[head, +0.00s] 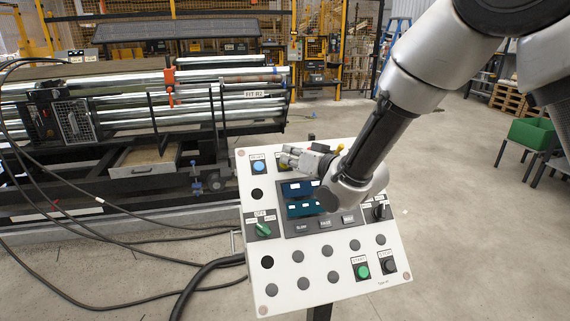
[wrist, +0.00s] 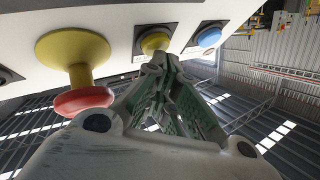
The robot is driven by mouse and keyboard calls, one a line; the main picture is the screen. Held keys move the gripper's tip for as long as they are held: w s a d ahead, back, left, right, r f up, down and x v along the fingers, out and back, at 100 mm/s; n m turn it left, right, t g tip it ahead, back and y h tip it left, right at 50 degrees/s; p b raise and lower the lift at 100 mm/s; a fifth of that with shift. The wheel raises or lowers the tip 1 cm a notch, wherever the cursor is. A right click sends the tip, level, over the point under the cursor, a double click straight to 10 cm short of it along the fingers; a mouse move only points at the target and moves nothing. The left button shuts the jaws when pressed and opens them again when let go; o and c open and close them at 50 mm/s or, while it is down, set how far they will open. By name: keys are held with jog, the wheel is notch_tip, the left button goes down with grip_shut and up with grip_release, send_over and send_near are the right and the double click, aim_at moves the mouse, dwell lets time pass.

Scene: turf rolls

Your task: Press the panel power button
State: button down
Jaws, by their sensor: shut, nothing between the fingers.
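The white control panel (head: 318,290) stands tilted in front of me. My gripper (head: 288,157) is shut and empty at the panel's upper edge. In the wrist view its fingertips (wrist: 160,58) are just in front of a yellow button (wrist: 154,41); I cannot tell whether they touch it. A blue button (head: 259,167) is left of the gripper in the head view and right of it in the wrist view (wrist: 209,37). A red and yellow mushroom button (wrist: 80,75) stands out beside the fingers. I cannot read which button is marked power.
Lower on the panel are a green selector (head: 263,229), a green button (head: 363,271), a black button (head: 390,266) and blue screens (head: 298,188), partly hidden by my arm. A roller machine (head: 190,105) stands behind. Cables (head: 110,235) lie at left.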

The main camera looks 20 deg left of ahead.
jog(key=shift+w+f, duration=0.15)
jog(key=shift+f, duration=0.05)
dwell(0.6)
jog(key=shift+s+d+r, duration=0.2)
jog(key=shift+s+r, duration=0.25)
jog(key=shift+r, duration=0.2)
jog(key=s+r, duration=0.1)
jog(key=s+d+r, duration=0.1)
jog(key=r, duration=0.2)
jog(key=shift+s+d, duration=0.35)
jog(key=shift+s, duration=0.05)
dwell(0.5)
